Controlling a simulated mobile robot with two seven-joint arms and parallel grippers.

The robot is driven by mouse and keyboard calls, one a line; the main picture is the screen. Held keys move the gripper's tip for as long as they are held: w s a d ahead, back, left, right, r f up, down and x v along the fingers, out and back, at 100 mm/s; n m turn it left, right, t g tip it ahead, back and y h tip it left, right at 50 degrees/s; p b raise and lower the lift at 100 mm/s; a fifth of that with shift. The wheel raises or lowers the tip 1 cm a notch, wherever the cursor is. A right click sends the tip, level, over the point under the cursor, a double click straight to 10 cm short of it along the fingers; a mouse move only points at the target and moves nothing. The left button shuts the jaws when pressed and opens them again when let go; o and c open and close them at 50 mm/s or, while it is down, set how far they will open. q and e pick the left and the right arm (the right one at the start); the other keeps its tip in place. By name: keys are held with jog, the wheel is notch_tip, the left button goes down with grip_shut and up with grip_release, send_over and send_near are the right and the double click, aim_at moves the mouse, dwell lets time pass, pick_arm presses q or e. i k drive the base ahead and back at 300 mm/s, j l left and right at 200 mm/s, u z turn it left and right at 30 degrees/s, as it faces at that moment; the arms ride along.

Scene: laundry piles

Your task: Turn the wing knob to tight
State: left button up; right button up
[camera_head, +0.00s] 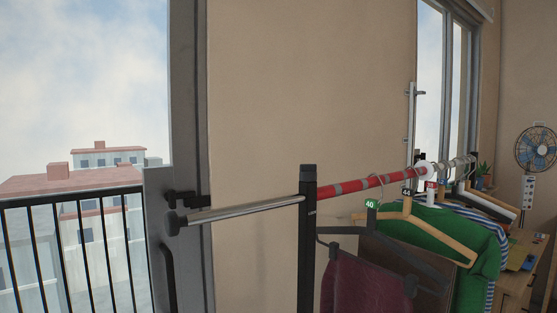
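No part that I can surely name as the wing knob shows. The clothes rail (355,184) runs from the left to the back right, with a bare metal end (245,209) and a red, grey-banded stretch. A dark round end piece (173,223) caps its near left end. A black upright post (308,235) with a dark top meets the rail. A white round piece (425,170) sits on the rail farther back; its detail is too small to tell. Neither of my grippers is in view.
Several hangers hold clothes under the rail, among them a maroon garment (365,287) and a green one (463,243). A wooden desk (515,285) and a fan (536,148) stand at the right. A balcony railing (75,199) is at the left.

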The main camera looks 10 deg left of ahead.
aim_at(308, 173)
jog(key=j, duration=0.15)
jog(key=i+j+z, duration=0.1)
jog(key=z, duration=0.25)
jog(key=i+j+z, duration=0.3)
jog(key=k+l, duration=0.05)
jog(key=l, duration=0.05)
